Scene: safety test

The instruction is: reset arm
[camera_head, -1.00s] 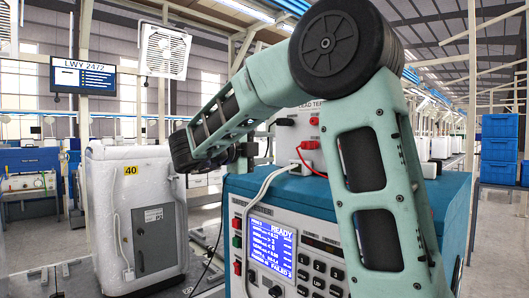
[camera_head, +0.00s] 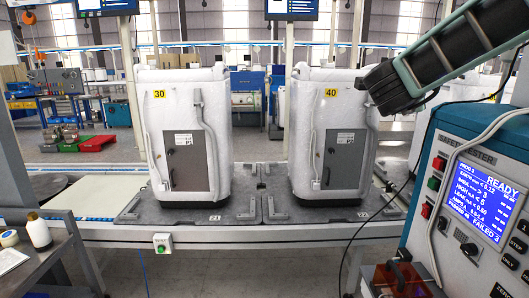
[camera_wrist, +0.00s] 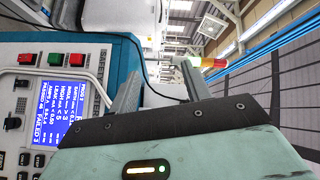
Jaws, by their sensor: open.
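My arm reaches in from the upper right of the head view, and my dark gripper (camera_head: 366,84) overlaps the right edge of the white unit tagged 40 (camera_head: 327,100). I cannot tell whether it touches that unit. In the wrist view my gripper (camera_wrist: 158,82) has its two grey fingers apart, with nothing seen between them. The blue safety tester (camera_head: 440,118) stands at the right, below my arm. Its lit screen (camera_head: 481,203) reads READY. It also shows at the left of the wrist view (camera_wrist: 75,112).
A second white unit, tagged 30 (camera_head: 183,110), stands to the left. Both units stand on grey pallets (camera_head: 240,212) on the line. A dark cable (camera_head: 405,190) hangs between unit 40 and the tester. A side table with a bottle (camera_head: 38,232) is at lower left.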

